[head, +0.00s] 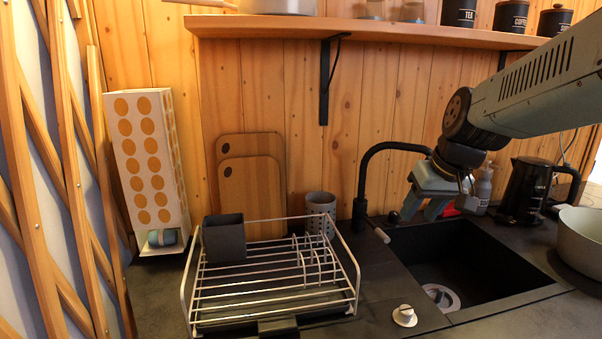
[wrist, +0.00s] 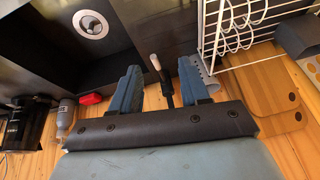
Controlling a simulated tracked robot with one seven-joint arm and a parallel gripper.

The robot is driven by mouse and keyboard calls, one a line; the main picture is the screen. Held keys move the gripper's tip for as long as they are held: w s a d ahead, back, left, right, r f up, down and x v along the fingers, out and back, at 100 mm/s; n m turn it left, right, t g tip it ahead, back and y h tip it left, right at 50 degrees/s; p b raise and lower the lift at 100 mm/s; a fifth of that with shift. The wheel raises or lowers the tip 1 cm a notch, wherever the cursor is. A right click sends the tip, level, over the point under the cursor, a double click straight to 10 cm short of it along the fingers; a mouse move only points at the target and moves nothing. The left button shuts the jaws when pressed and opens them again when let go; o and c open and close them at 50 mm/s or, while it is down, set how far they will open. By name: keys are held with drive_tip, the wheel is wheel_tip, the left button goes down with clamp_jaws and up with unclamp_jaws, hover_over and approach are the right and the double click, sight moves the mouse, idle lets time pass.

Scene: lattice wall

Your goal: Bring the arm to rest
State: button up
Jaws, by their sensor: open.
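My gripper (head: 422,206) hangs at the end of my arm, above the back edge of the black sink (head: 450,262) and to the right of the black faucet (head: 364,190) in the head view. In the wrist view my gripper (wrist: 158,78) shows two blue fingers spread apart with nothing held between them. The faucet's light-tipped end (wrist: 154,62) shows in the gap between the fingers; I cannot tell how far beyond them it lies.
A wire dish rack (head: 270,275) with a dark cup (head: 224,238) stands left of the sink. A black kettle (head: 524,190), a soap bottle (head: 484,188) and a pale pot (head: 580,240) are to the right. A wooden shelf (head: 400,32) runs above.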

drive_tip(key=s+r+m+t+h, duration=0.1)
drive_tip(key=s, duration=1)
drive_tip(key=shift+a+r+h, duration=0.15)
drive_tip(key=shift+r+h, duration=0.15)
drive_tip(key=shift+r, duration=0.05)
idle(0.9)
